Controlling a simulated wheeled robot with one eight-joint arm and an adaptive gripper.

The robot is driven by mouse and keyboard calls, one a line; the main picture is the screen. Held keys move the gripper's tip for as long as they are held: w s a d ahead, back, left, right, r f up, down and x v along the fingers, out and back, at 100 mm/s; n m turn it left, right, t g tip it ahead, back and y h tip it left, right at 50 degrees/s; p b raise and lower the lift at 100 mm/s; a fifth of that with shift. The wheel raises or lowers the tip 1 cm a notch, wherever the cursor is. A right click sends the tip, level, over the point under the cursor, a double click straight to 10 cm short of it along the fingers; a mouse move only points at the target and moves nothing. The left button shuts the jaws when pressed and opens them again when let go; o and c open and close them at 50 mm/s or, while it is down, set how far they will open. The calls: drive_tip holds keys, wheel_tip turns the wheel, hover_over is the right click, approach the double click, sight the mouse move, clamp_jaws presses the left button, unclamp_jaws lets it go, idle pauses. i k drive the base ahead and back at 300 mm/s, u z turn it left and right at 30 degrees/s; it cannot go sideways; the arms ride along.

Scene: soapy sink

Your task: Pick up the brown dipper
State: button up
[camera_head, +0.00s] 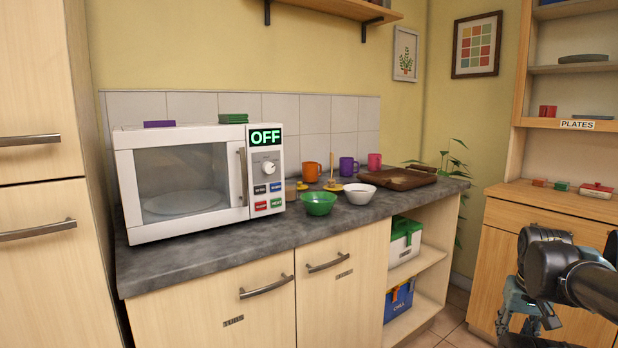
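A thin tan-brown upright stick (331,164) stands on the counter behind the bowls, with a yellow piece (333,187) at its foot. It may be the brown dipper, but it is too small to be sure. My gripper (522,322) is at the lower right, in front of the right-hand cabinet and well away from the counter items. Its fingers point down and are partly cut off or overlapped, so I cannot tell whether they are open or shut. I see nothing held in it.
A white microwave (200,180) reading OFF fills the counter's left. A green bowl (318,204) and a white bowl (360,194) stand near the front edge. Orange (311,172), purple (348,167) and pink (374,162) mugs stand behind. A brown tray (402,182) lies right.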

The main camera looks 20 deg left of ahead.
sight(331, 183)
drive_tip(key=u, duration=0.4)
drive_tip(key=i, duration=0.6)
drive_tip(key=u, duration=0.45)
